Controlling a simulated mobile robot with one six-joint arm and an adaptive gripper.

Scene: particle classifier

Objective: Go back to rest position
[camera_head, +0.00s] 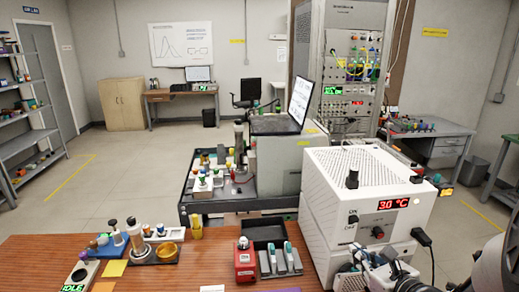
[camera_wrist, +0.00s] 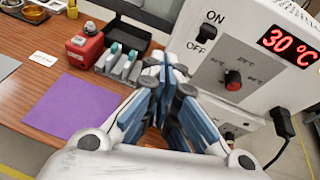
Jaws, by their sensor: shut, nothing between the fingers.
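My gripper (camera_wrist: 168,100) is shut and empty in the wrist view, its blue-grey fingers together. It is close in front of the white heater box (camera_wrist: 225,55), whose red display reads 30 °C and which has an ON/OFF switch (camera_wrist: 208,30) and a dark red-capped knob (camera_wrist: 233,80). In the head view, my gripper (camera_head: 368,278) shows at the bottom, low in front of the white box (camera_head: 340,170), with part of my arm at the lower right corner. The gripper appears apart from the knob and switch.
The wooden table (camera_head: 150,270) holds a red device (camera_head: 244,262), a dark rack with several blue-green-topped items (camera_head: 279,262) and a brass bowl (camera_head: 168,251). A purple sheet (camera_wrist: 72,106) lies flat left of my gripper. A black cable (camera_wrist: 286,135) hangs at the box's right.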

